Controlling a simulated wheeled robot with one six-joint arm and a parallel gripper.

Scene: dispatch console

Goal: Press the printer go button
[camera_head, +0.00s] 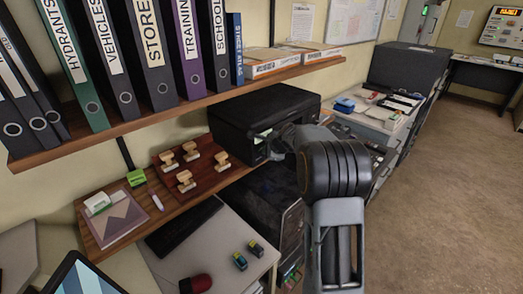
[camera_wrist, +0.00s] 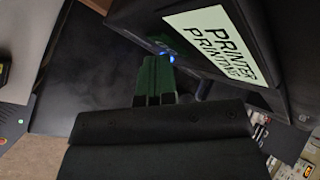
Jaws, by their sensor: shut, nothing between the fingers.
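The black printer (camera_head: 240,112) stands on the wooden lower shelf in the head view. Its front fills the upper part of the wrist view (camera_wrist: 285,75) and bears a pale label (camera_wrist: 210,42) reading "PRINTER PRINTING". A small blue light (camera_wrist: 169,57) glows on the front beside the label, seemingly at the go button, whose outline is mostly hidden. My gripper (camera_wrist: 155,70) is shut and empty. Its fingertips are at or very near the blue light; I cannot tell whether they touch. In the head view my arm hides most of the printer's front.
Wooden-handled stamps (camera_head: 186,181) stand left of the printer. A shelf of binders (camera_head: 155,52) runs above, with boxes (camera_head: 268,62) near the printer. A black cabinet (camera_head: 268,195) stands below. The floor (camera_head: 450,170) at right is clear.

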